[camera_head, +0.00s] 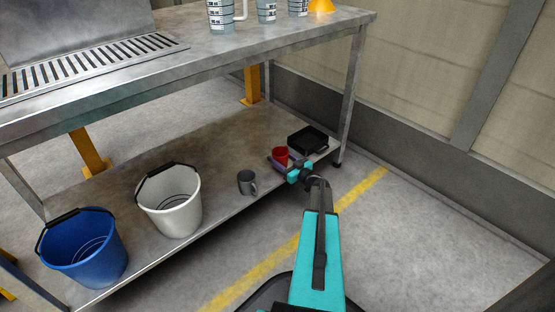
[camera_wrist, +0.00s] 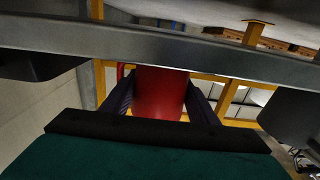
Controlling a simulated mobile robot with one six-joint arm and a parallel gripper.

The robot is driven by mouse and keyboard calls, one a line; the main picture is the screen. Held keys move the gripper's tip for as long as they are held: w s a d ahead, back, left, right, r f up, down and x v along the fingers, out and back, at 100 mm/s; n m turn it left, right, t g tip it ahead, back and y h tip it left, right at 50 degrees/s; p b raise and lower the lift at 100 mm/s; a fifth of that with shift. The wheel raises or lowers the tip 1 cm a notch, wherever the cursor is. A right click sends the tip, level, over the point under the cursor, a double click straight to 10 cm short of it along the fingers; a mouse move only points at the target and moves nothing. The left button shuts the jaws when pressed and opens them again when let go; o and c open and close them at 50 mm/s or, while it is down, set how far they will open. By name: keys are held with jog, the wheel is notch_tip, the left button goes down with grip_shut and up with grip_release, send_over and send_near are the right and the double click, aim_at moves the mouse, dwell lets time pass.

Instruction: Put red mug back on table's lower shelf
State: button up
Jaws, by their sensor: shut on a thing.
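The red mug (camera_head: 280,156) is at the right end of the table's lower shelf (camera_head: 225,150) in the head view. My gripper (camera_head: 284,164) is shut on it. In the wrist view the red mug (camera_wrist: 160,92) fills the space between my two fingers (camera_wrist: 160,105), with its handle to the left. Whether its base touches the shelf cannot be told. The table's metal top (camera_head: 200,55) is above the shelf.
A black tray (camera_head: 308,139) is just behind and right of the mug. A grey mug (camera_head: 247,183), a white bucket (camera_head: 170,205) and a blue bucket (camera_head: 85,250) stand to the left. The table leg (camera_head: 353,90) rises at the right. Graduated jugs (camera_head: 220,15) are on the top.

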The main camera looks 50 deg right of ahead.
jog(key=o, duration=1.3)
jog(key=shift+s+r, duration=0.15)
jog(key=shift+r, duration=0.05)
jog(key=shift+s+a+f+p, duration=0.15)
jog(key=shift+s+p, duration=0.95)
jog(key=shift+s, duration=1.85)
jog(key=shift+s+a+r+p, duration=0.2)
jog(key=shift+s+p, duration=0.9)
jog(key=shift+s, duration=1.8)
